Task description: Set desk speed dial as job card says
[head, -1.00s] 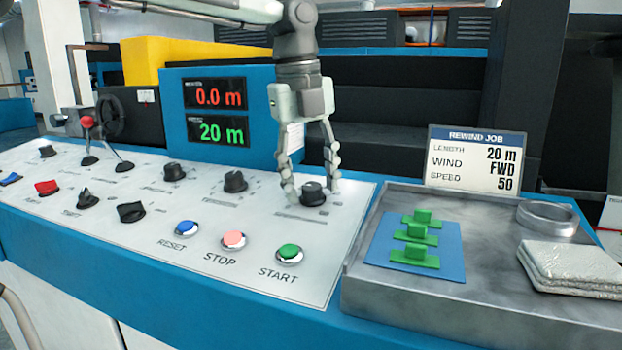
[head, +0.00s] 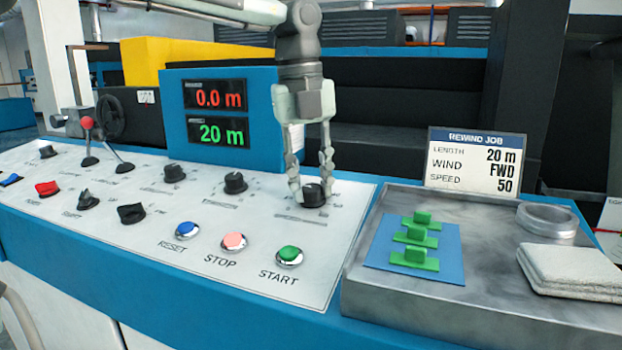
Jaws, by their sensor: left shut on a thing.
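The job card (head: 473,161) stands behind the metal tray and reads length 20 m, wind FWD, speed 50. A black round dial (head: 313,195) sits at the right end of the desk panel's upper row. Its label and pointer are too small to read. My left gripper (head: 311,190) points straight down over this dial, with a finger on each side, shut on it. The display shows 0.0 m (head: 215,95) in red and 20 m (head: 217,132) in green. My right gripper is not in view.
Other black knobs (head: 235,182) stand left of the held dial. Reset (head: 187,230), stop (head: 234,241) and start (head: 289,255) buttons lie in front. The grey tray (head: 400,300) at right holds green pieces on a blue mat (head: 380,252), a ring (head: 547,219) and a folded cloth (head: 570,268).

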